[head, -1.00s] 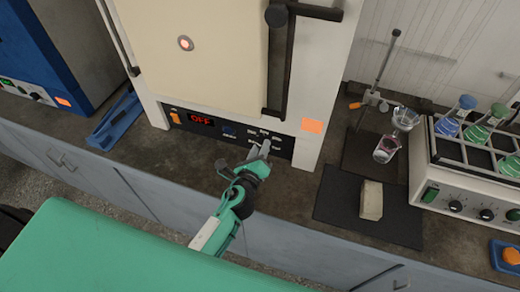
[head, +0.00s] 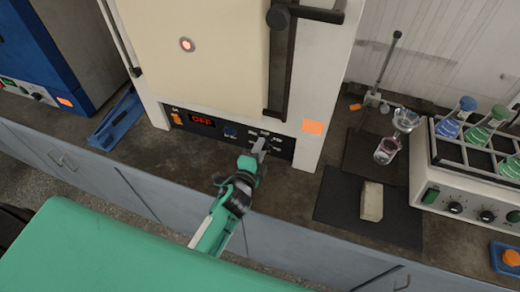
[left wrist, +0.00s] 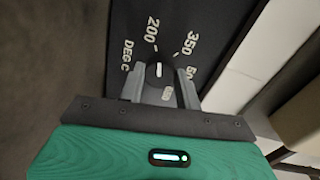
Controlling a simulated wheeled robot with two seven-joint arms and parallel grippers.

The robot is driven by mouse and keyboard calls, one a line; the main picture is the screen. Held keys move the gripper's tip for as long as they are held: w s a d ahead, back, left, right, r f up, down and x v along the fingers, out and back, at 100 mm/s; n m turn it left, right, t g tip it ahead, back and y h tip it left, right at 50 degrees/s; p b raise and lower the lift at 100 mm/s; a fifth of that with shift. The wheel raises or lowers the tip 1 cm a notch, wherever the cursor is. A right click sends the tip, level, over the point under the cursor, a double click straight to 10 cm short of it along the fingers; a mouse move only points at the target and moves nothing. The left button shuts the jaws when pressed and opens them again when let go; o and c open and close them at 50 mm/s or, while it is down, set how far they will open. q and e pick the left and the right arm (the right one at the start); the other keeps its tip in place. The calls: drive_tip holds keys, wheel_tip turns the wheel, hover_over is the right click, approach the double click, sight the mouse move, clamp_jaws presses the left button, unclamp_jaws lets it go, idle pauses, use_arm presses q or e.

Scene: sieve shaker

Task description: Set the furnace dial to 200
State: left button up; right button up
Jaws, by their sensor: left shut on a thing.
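The furnace (head: 190,60) stands on the bench, its door closed. Its red display (head: 202,121) reads OFF. My left gripper (head: 260,147) is at the right part of the black control panel. In the left wrist view its fingers (left wrist: 160,85) are shut on the dark furnace dial (left wrist: 158,82), one on each side. A white line on the dial runs roughly up the picture, towards the 200 side. The 200, 350 and DEG C labels show around it, with a small OFF label below. The exact pointer setting is hard to tell. My right gripper is not in view.
A blue tool (head: 116,118) lies left of the furnace. The bench front before the furnace is mostly clear.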

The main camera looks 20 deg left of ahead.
use_arm(q)
drive_tip(key=shift+n, duration=1)
drive_tip(key=shift+f, duration=0.1)
drive_tip(key=shift+n, duration=0.4)
drive_tip(key=o, duration=1)
drive_tip(key=shift+c, duration=0.2)
